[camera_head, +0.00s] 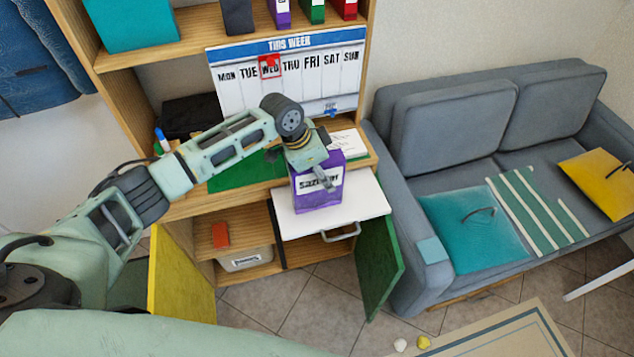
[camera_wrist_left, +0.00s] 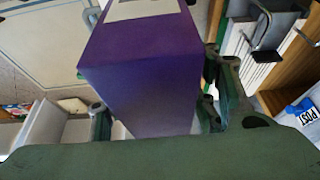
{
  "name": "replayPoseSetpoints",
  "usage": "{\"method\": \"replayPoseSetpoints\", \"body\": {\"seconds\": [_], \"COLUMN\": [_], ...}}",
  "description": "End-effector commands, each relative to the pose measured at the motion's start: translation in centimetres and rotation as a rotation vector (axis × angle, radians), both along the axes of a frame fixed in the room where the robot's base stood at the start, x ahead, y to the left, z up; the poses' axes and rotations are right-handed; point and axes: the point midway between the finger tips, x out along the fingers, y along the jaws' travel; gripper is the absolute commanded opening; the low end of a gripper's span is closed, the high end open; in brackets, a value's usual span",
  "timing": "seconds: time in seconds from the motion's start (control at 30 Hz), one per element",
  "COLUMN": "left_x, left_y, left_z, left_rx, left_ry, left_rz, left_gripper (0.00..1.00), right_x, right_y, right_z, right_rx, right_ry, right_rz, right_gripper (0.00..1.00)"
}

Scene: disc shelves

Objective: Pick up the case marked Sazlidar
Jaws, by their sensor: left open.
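The purple case (camera_head: 318,200) with a white label reading roughly "Sazlidar" stands upright on the white pulled-out board of the shelf unit. My left gripper (camera_head: 322,178) is over the top of the case, with a finger in front of its label. In the left wrist view the purple case (camera_wrist_left: 140,75) fills the space between the fingers of my left gripper (camera_wrist_left: 155,112), one on each side. The jaws are open; whether either finger touches the case is unclear. My right gripper is not in view.
The white board (camera_head: 365,207) has bare room to the right of the case. A weekly calendar (camera_head: 235,95) stands close behind my arm. Below, a yellow door (camera_head: 180,280) and a green door (camera_head: 378,265) hang open. A grey sofa (camera_head: 400,285) stands at right.

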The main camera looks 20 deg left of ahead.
Motion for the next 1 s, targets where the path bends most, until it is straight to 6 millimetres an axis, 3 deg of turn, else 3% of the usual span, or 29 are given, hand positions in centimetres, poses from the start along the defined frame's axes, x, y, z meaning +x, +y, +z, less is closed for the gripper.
{"method": "replayPoseSetpoints", "body": {"seconds": [0.4,1.0], "left_x": [0.01,0.0], "left_y": [-0.01,0.0], "left_z": [-0.22,-0.23], "left_rx": [0.0,0.0], "left_ry": [0.0,0.0], "left_rz": [-0.001,0.0], "left_gripper": [0.55,0.03], "right_x": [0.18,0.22], "right_y": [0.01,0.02], "right_z": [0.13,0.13], "right_rx": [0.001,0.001], "right_ry": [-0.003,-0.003], "right_rz": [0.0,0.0], "right_gripper": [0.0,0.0]}}
